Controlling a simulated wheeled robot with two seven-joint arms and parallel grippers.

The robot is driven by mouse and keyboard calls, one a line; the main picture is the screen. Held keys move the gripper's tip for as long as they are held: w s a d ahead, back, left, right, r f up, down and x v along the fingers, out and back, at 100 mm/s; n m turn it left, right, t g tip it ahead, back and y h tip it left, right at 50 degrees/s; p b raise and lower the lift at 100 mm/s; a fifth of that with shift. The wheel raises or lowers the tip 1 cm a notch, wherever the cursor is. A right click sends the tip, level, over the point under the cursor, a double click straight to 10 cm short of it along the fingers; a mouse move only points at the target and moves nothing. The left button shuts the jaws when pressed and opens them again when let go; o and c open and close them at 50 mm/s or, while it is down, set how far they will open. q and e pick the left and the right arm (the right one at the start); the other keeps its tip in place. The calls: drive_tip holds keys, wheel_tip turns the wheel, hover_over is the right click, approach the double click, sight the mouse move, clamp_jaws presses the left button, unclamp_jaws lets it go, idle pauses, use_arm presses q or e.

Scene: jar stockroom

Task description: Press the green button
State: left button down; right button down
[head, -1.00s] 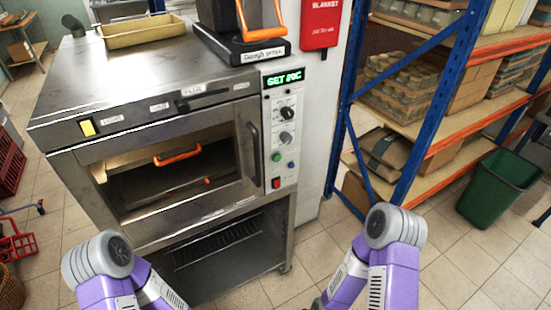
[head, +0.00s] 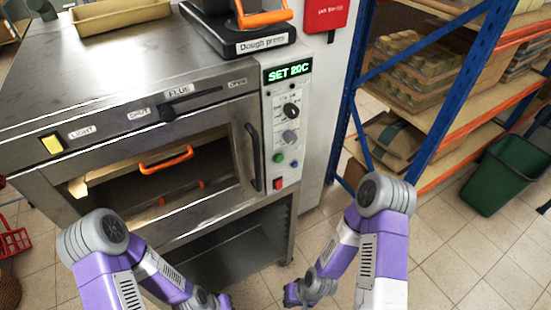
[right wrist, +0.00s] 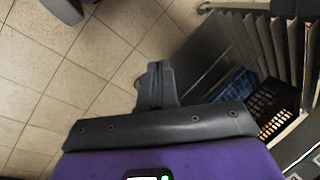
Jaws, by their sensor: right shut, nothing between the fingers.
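The green button (head: 279,158) is a small round knob on the oven's pale control panel, below the dials, in the head view. A blue button (head: 294,163) sits to its right and a red switch (head: 278,184) is below it. My right gripper (right wrist: 155,85) is shut and empty in the right wrist view, pointing over the tiled floor. In the head view my right arm is low in front of the oven, below the panel and apart from the button. My left arm reaches the bottom edge; its fingers do not show.
The oven (head: 90,70) fills the left, with an orange handle (head: 166,160) inside its opening and a vertical door handle (head: 253,155) beside the panel. The display (head: 287,71) reads SET 20C. Blue-framed shelving (head: 435,120) and a green bin (head: 500,175) stand right. Floor is clear between.

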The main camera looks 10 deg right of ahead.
sight(279, 158)
drive_tip(key=w+d+r+m+t+h+b, duration=0.2)
drive_tip(key=w+r+m+t, duration=0.3)
drive_tip(key=w, duration=0.4)
drive_tip(key=w+d+r+m+t+h+b, duration=0.15)
drive_tip(key=w+r+m, duration=0.25)
drive_tip(key=w+m, duration=0.4)
drive_tip(key=w+d+r+m+t+h+b, duration=0.1)
drive_tip(key=w+r+m+t+h, duration=0.2)
drive_tip(key=r+m, duration=0.6)
drive_tip(key=w+d+r+m+t+h+b, duration=0.2)
drive_tip(key=r+m+t+h, duration=0.1)
drive_tip(key=r+m, duration=0.7)
drive_tip(key=shift+w+r+m, duration=0.3)
drive_tip(key=shift+w+r, duration=0.05)
drive_tip(key=shift+w, duration=0.05)
drive_tip(key=shift+h, duration=0.25)
drive_tip(key=w+a+p, duration=0.1)
drive_tip(key=w+a, duration=0.2)
drive_tip(key=w, duration=0.5)
drive_tip(key=shift+w+p, duration=0.15)
drive_tip(key=shift+p, duration=0.15)
